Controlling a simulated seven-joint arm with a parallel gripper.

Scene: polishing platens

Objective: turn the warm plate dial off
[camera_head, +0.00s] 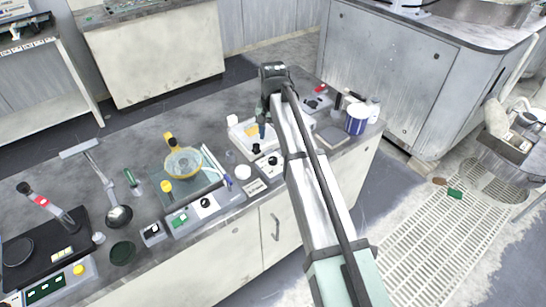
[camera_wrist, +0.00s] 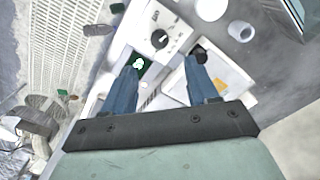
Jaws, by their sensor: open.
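My gripper (camera_head: 263,132) hangs over the bench, fingers pointing down. In the wrist view my gripper (camera_wrist: 160,72) has its two blue fingers apart, nothing between them. Just beyond the fingertips is a black dial (camera_wrist: 159,39) on a white panel, beside a green display (camera_wrist: 139,64). In the head view this dial (camera_head: 272,160) appears just below the gripper; my arm hides part of its panel. Labels are unreadable; I cannot tell which is the warm plate.
A white tray (camera_head: 236,137) stands beside my gripper, with a black knob (camera_wrist: 199,54) near it. A white round container (camera_head: 243,172) is close by. A blue-and-white can (camera_head: 356,119) stands at right. A black device (camera_head: 40,250) is at far left.

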